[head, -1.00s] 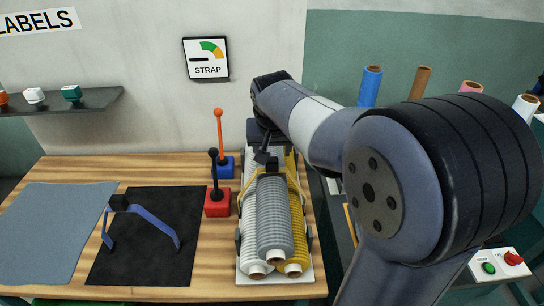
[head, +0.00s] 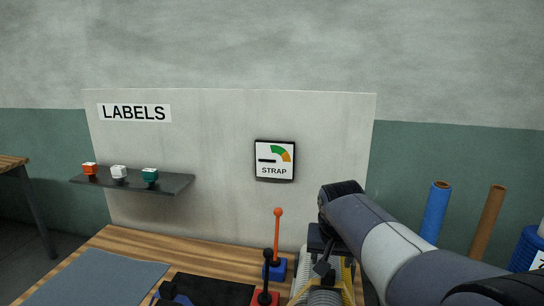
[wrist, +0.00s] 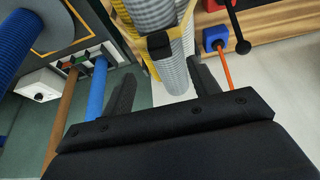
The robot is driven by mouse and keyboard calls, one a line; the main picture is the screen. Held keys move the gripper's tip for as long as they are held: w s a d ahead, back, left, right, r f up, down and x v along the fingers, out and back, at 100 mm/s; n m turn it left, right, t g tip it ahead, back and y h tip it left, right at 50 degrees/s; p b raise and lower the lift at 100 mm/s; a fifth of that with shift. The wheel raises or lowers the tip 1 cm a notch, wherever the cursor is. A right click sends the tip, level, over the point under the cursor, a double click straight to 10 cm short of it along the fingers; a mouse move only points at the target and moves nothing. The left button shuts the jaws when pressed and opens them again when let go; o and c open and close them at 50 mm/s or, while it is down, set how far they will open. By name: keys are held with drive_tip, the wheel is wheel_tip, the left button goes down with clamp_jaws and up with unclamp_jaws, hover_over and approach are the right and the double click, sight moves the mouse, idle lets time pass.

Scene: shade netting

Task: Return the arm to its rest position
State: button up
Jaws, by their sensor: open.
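My arm enters the head view from the lower right. My gripper (head: 322,258) is at its end, above the bundle of ridged netting rolls (head: 325,296), which shows only in part at the bottom edge. In the wrist view my gripper (wrist: 162,86) is open, its two black fingers well apart. The grey and yellow rolls (wrist: 150,14) show beyond and between the fingers, with a dark buckle (wrist: 159,45) on a yellow strap. Nothing is held. I cannot tell how large the gap between fingers and rolls is.
Levers with an orange knob (head: 277,212) and a black knob (head: 266,254) stand left of the rolls. A STRAP gauge (head: 274,160) hangs on the panel. A shelf (head: 135,183) is at left. Blue (head: 435,212) and brown (head: 490,213) tubes stand right.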

sight(329, 272)
drive_tip(key=x, duration=0.7)
drive_tip(key=shift+f, duration=0.15)
drive_tip(key=shift+w+f, duration=0.1)
drive_tip(key=shift+w, duration=0.15)
drive_tip(key=shift+r+p, duration=1.45)
drive_tip(key=shift+r, duration=0.35)
drive_tip(key=shift+f, duration=0.1)
